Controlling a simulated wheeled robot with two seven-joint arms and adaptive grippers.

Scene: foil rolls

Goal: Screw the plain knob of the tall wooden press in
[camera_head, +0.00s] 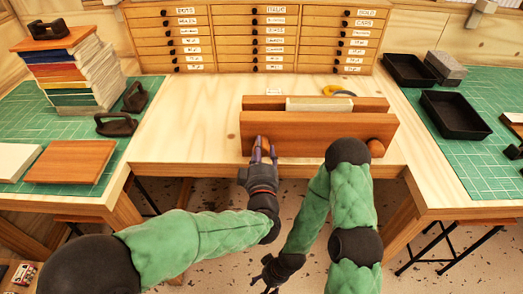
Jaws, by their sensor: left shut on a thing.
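The wooden press (310,132) stands on the middle of the table, with a brown front board and another board behind it. A pale block (319,104) sits between the boards. My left gripper (263,150) is shut on the knob (264,143) at the left of the front board. Its fingers cover most of that knob, so its markings cannot be made out. A round brown knob (376,147) shows at the right of the front board. My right gripper (272,277) hangs low in front of the table, away from the press; its fingers are too small and dark to read.
My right arm's elbow rises close in front of the press's right half. A yellow tape roll (338,91) lies behind the press. Black trays (455,113) are on the right green mat. Stacked books (75,78) and black irons (116,124) stand left. The table left of the press is clear.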

